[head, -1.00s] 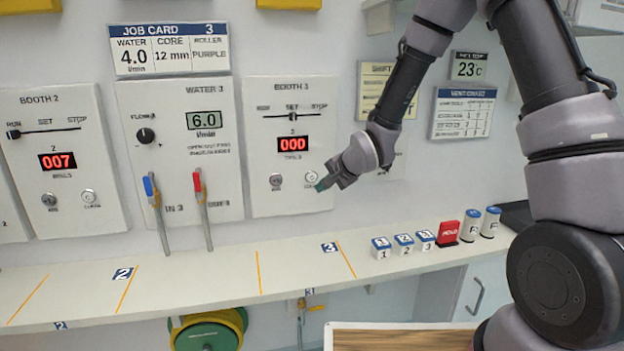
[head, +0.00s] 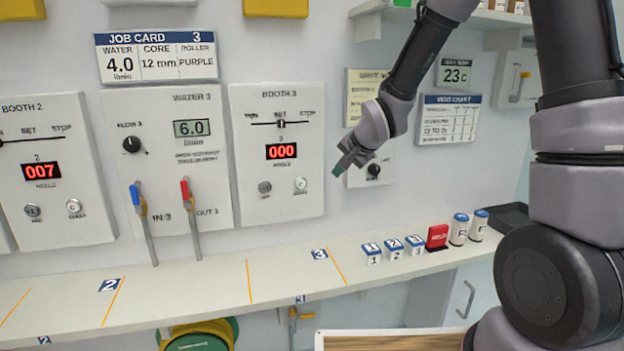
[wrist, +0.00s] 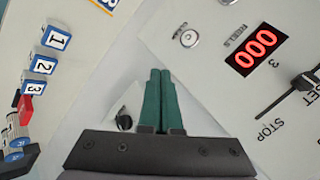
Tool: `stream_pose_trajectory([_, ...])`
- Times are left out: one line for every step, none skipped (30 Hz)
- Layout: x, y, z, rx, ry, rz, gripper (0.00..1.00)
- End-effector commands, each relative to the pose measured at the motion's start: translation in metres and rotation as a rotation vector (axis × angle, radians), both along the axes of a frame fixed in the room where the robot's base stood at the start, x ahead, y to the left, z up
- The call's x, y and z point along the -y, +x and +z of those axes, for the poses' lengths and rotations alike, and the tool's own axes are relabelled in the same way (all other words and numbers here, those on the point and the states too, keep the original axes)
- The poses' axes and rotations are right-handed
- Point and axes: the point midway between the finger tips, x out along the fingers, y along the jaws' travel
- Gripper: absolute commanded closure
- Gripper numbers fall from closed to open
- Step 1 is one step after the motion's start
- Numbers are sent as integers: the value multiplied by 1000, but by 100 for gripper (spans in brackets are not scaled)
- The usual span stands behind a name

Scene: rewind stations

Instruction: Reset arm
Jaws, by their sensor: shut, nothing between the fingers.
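My gripper (head: 340,168) is shut and empty, held in the air in front of the wall, just right of the Booth 3 panel (head: 276,200). In the wrist view its green fingers (wrist: 165,85) lie side by side, with the white wall and a black knob plate (wrist: 124,118) behind them. The Booth 3 panel shows a red 000 display (head: 282,151), a slider set near SET, and two round buttons below. In the wrist view the 000 display (wrist: 252,52) is at the right.
The Water 3 panel (head: 172,160) reads 6.0, with a blue-handled and a red-handled valve (head: 187,205). On the shelf (head: 200,270) stand numbered blocks (head: 393,248), a red HOLD block (head: 437,237) and two white cylinders (head: 459,229). Shelf bay 3 is clear.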

Motion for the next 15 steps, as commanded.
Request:
stream_pose_trajectory([21, -5, 25, 19, -46, -8, 100])
stream_pose_trajectory([32, -10, 36, 22, -73, -9, 100])
stream_pose_trajectory([47, -17, 50, 23, -108, -10, 100])
stream_pose_trajectory([58, -23, 60, 24, -132, -11, 100])
stream_pose_trajectory([69, -30, 70, 24, -156, -12, 100])
stream_pose_trajectory([82, -40, 82, 23, -185, -12, 100])
stream_pose_trajectory([92, -48, 91, 20, -204, -12, 100])
stream_pose_trajectory([101, -57, 100, 18, -222, -11, 100])
stream_pose_trajectory([113, -69, 112, 14, -244, -9, 100])
stream_pose_trajectory([121, -79, 119, 10, -259, -6, 100])
stream_pose_trajectory([129, -90, 127, 6, -272, -3, 100])
stream_pose_trajectory([139, -104, 137, 2, -287, 4, 100])
stream_pose_trajectory([145, -115, 143, -2, -296, 7, 100])
stream_pose_trajectory([152, -127, 149, -7, -304, 13, 100])
stream_pose_trajectory([159, -143, 157, -11, -313, 22, 100])
